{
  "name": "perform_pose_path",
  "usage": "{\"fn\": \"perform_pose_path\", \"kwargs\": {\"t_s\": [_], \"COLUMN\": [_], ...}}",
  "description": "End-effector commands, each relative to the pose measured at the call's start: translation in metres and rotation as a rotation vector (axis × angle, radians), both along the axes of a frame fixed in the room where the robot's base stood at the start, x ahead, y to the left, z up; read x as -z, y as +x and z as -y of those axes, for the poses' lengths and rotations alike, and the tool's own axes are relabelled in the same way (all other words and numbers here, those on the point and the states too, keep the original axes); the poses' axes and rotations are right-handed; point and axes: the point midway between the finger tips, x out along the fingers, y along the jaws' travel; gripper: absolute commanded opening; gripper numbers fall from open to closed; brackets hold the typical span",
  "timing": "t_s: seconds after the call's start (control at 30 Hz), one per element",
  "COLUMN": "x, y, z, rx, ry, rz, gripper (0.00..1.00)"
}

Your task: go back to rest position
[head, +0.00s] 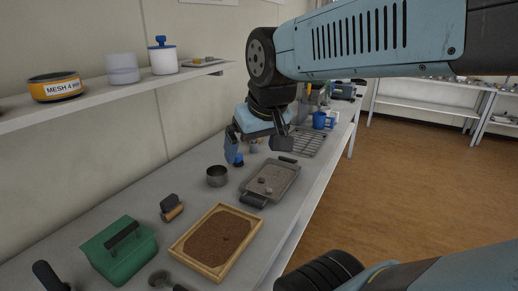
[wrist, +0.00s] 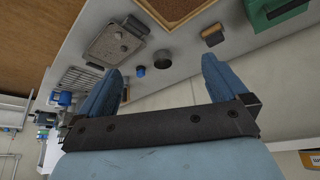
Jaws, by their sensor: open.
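My gripper (head: 258,145) hangs above the bench, towards its back part, with the arm reaching in from the upper right of the head view. In the wrist view my gripper (wrist: 162,72) has its two blue fingers spread wide apart with nothing between them. Beyond the fingers lie a small blue-capped item (wrist: 141,71) and a dark metal cup (wrist: 163,59) on the bench. The same metal cup (head: 217,176) stands below and left of my gripper in the head view. A grey metal tray (head: 283,186) with small lumps in it lies to the right of the cup.
The bench (head: 135,206) also holds a wooden-framed soil tray (head: 185,251), a green box (head: 125,254), a small brush-like block (head: 171,207) and a wire rack (head: 308,141). A wall shelf (head: 105,104) carries a mesh sieve and jars. Open floor (head: 410,180) lies to the right.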

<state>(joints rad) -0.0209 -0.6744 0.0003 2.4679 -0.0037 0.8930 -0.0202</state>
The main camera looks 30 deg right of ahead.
Motion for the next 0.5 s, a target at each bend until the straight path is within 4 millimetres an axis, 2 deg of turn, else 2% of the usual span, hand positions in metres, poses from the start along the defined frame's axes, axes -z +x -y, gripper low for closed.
{"fn": "perform_pose_path", "kwargs": {"t_s": [0.1, 0.2, 0.5], "x": [-0.001, -0.001, -0.001], "y": [-0.015, -0.021, -0.022], "z": [0.003, 0.004, 0.005], "rx": [0.026, 0.038, 0.04], "ry": [0.008, 0.012, 0.014], "rz": [0.026, 0.035, 0.036], "gripper": [1.0, 1.0, 1.0]}}
